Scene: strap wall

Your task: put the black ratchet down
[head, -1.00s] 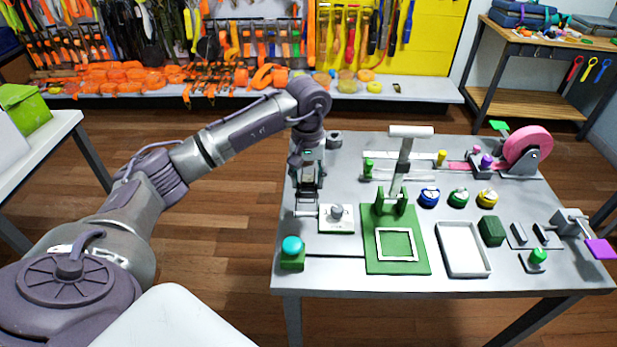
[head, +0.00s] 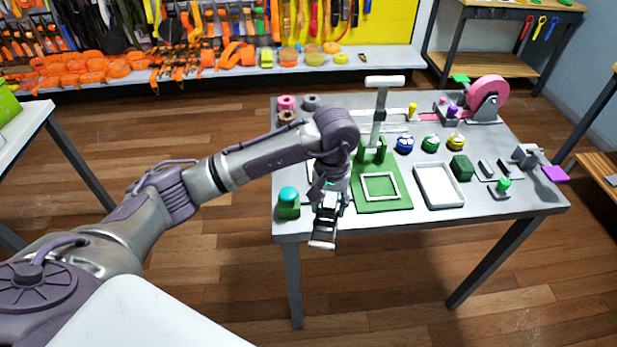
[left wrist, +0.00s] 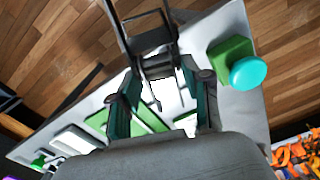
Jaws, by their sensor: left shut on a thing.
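My left gripper (head: 330,196) is shut on the black ratchet (head: 324,229), a dark metal frame with a paler end. In the head view it is at the table's front left edge, and the ratchet reaches past that edge over the floor. In the left wrist view the ratchet (left wrist: 155,42) shows beyond the fingers (left wrist: 162,100), with the table behind it. I cannot tell how far it is above the table. My right gripper is not in view.
The grey table (head: 405,218) holds a green block with a teal knob (head: 289,200) left of the gripper. A green plate with a white frame (head: 380,187) and a white tray (head: 438,186) are to the right. The front strip is mostly bare.

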